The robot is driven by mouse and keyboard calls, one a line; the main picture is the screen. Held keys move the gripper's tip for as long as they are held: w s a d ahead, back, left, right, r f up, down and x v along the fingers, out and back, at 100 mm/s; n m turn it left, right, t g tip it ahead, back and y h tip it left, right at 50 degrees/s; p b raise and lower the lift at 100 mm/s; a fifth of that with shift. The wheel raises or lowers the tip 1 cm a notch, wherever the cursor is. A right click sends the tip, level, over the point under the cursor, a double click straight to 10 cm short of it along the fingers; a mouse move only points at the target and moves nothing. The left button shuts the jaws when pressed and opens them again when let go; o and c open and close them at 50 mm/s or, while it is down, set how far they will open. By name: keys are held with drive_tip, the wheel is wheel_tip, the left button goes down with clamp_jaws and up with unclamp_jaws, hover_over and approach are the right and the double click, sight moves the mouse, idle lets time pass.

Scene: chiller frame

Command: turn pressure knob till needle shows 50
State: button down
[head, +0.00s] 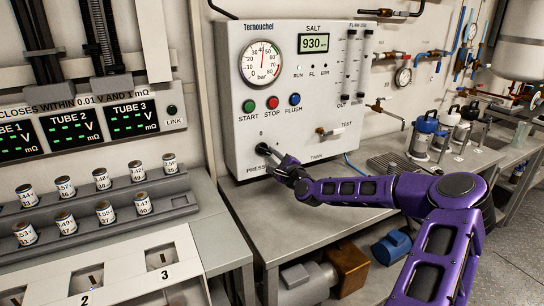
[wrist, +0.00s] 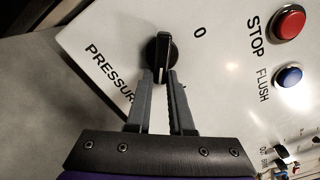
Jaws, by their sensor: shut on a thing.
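The pressure knob (wrist: 158,50) is black with a raised grip bar and sits on the white panel between the word PRESSURE and a 0 mark. My gripper (wrist: 161,75) is shut on the knob, one finger on each side of its bar in the wrist view. In the head view my gripper (head: 284,166) reaches the panel's lower left and partly covers the knob and its label. The round bar gauge (head: 266,62) is above, on the upper left of the panel. Its thin needle points roughly upward, seemingly near 40; the exact reading is too small to tell.
Green START, red STOP (head: 272,103) and blue FLUSH (head: 294,99) buttons sit above the knob. A display (head: 314,43) reads 930. Vials in racks (head: 100,225) stand at left. The bench (head: 290,207) below is clear.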

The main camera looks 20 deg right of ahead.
drive_tip(key=shift+a, duration=0.2)
drive_tip(key=c, duration=0.9)
unclamp_jaws()
drive_tip(key=shift+o, duration=0.5)
drive_tip(key=shift+d, duration=0.1)
drive_tip(key=s+p, duration=0.1)
drive_tip(key=s, duration=1.6)
drive_tip(key=shift+s+d, duration=0.2)
drive_tip(key=shift+d, duration=0.15)
